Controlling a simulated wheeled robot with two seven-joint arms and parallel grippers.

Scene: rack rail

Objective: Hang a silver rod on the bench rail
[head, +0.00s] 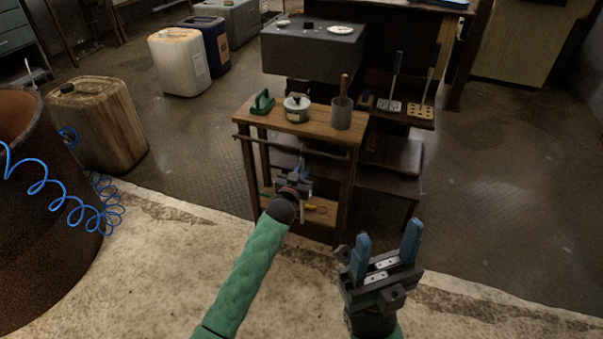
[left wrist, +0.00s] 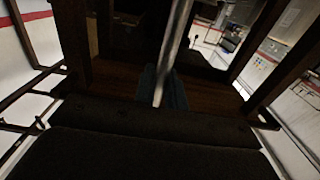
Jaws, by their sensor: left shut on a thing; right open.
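The bench rail (head: 290,147) is a dark bar along the front edge of the small wooden bench, just below its top. My left gripper (head: 299,170) is at the front of the bench, just below the rail in the picture. In the left wrist view it is shut on a silver rod (left wrist: 175,45), which runs up out of the picture from the dark fingers. My right gripper (head: 388,242) is open and empty, to the right of the bench's front.
The bench top (head: 272,116) carries a green tool (head: 262,102), a lidded pot (head: 297,108) and a grey cup (head: 341,113) with a handle in it. A lower shelf (head: 322,213) holds small tools. A dark rack with utensils stands behind at right. Floor at right is clear.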

